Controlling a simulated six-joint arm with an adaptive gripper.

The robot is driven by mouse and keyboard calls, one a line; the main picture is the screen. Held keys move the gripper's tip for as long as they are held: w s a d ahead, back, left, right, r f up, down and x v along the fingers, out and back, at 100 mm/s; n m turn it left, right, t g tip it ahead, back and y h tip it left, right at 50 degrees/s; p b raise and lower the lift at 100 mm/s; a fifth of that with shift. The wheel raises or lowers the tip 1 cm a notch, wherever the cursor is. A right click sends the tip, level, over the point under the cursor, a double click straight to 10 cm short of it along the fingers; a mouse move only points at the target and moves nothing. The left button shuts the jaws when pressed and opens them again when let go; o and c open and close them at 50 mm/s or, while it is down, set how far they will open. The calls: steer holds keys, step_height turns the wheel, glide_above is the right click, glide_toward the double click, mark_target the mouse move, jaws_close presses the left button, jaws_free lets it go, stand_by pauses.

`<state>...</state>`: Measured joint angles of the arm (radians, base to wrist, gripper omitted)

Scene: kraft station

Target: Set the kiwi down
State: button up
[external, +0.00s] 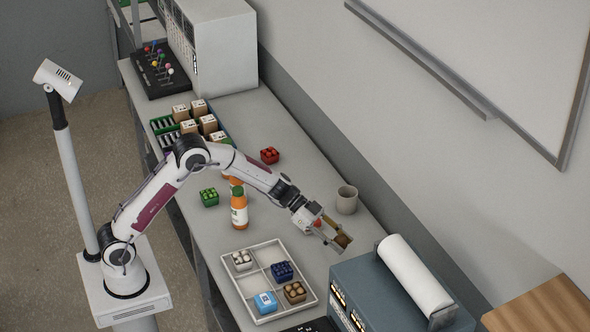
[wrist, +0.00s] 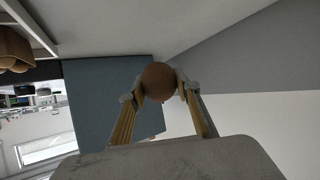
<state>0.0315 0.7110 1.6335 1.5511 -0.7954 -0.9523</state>
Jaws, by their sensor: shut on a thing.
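The brown kiwi (wrist: 159,82) is held between the two fingertips of my gripper (wrist: 160,90) in the wrist view. In the external view my gripper (external: 338,238) is raised above the bench, between the grey cup and the blue-grey machine, with the brown kiwi (external: 343,241) at its tips. The kiwi appears clear of any surface. My gripper is shut on it.
A white divided tray (external: 238,290) holds small boxes in its compartments. A grey cup (external: 347,200) stands behind my gripper. A blue-grey machine with a white roll (external: 412,275) is at the right. Bare bench (external: 285,215) lies between.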

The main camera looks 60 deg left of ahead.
mark_target(341, 236)
steer(key=shift+r, duration=1)
step_height(341, 236, up, 12)
steer(key=w+a+n+t+y, duration=0.3)
steer(key=w+a+n+y, duration=0.15)
steer(key=a, duration=0.45)
steer(key=w+a+n+t+y, duration=0.35)
steer(key=w+a+n, duration=0.25)
steer(key=a, duration=0.3)
steer(key=s+a+n+g+y, duration=0.3)
steer(key=s+a+n+y, duration=0.25)
steer(key=a, duration=0.55)
steer(key=s+a+n+g+y, duration=0.45)
steer(key=a+n+y, duration=0.2)
steer(key=a, duration=0.45)
step_height(341, 236, down, 12)
steer(key=t, duration=0.1)
steer(key=shift+s+a, duration=0.2)
steer(key=shift+s, duration=0.2)
